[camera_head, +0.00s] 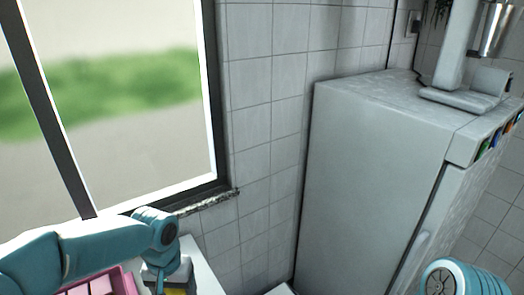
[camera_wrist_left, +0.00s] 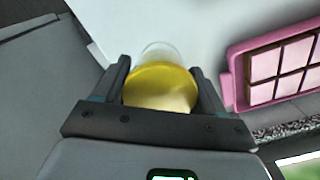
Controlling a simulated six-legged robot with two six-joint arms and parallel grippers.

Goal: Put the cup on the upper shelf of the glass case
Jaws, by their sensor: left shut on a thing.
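The cup (camera_wrist_left: 158,92) is clear with a yellow lower part, seen between the fingers of my left gripper (camera_wrist_left: 160,68) in the left wrist view. The gripper is shut on it. In the head view, my left gripper (camera_head: 166,280) is at the bottom edge, below the window, and only a bit of the yellow cup (camera_head: 177,291) shows. My right arm shows at the bottom right of the head view, but its gripper is out of frame. I cannot make out a glass case or its upper shelf in either view.
A white surface (camera_head: 205,283) lies beside the left gripper. A pink-framed, gridded object (camera_wrist_left: 236,75) is to the right of the cup in the wrist view. A large grey fridge-like cabinet (camera_head: 365,170) stands at right, against a tiled wall (camera_head: 262,120). A window (camera_head: 120,100) is at left.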

